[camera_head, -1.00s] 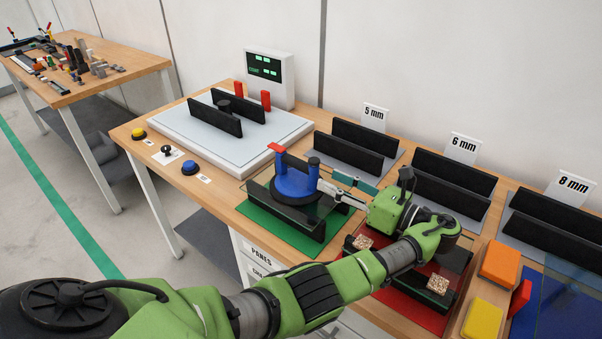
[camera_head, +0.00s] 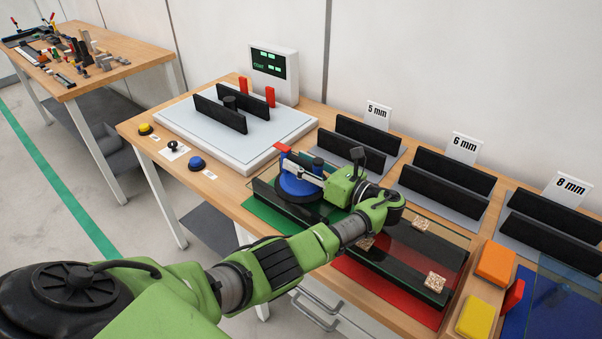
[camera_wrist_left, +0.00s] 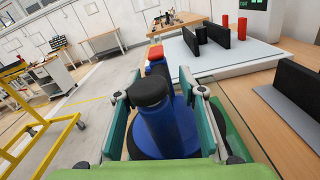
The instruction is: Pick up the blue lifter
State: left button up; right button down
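The blue lifter (camera_head: 298,187) has a round blue base, upright blue posts with black caps and a red-ended part. It stands on a glass pane over black rails on a green mat (camera_head: 278,222). My left gripper (camera_head: 303,166) is at the lifter. In the left wrist view, a blue post of the lifter (camera_wrist_left: 155,128) stands between the two teal-padded fingers (camera_wrist_left: 160,115), which look spread with narrow gaps beside it. The gripper hides part of the lifter in the head view. My right gripper is not in view.
A white platform (camera_head: 180,129) with black rails and red posts stands behind left. Black racks labelled 5 mm (camera_head: 362,138), 6 mm and 8 mm line the back. A red mat (camera_head: 385,290) with cork-like blocks, plus orange (camera_head: 495,263) and yellow (camera_head: 481,316) blocks, lies right.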

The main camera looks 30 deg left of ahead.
pick_arm(q)
jog(key=shift+d, duration=0.15)
grip_shut()
jog(key=shift+r, duration=0.35)
jog(key=shift+w+f, duration=0.1)
jog(key=shift+w, duration=0.05)
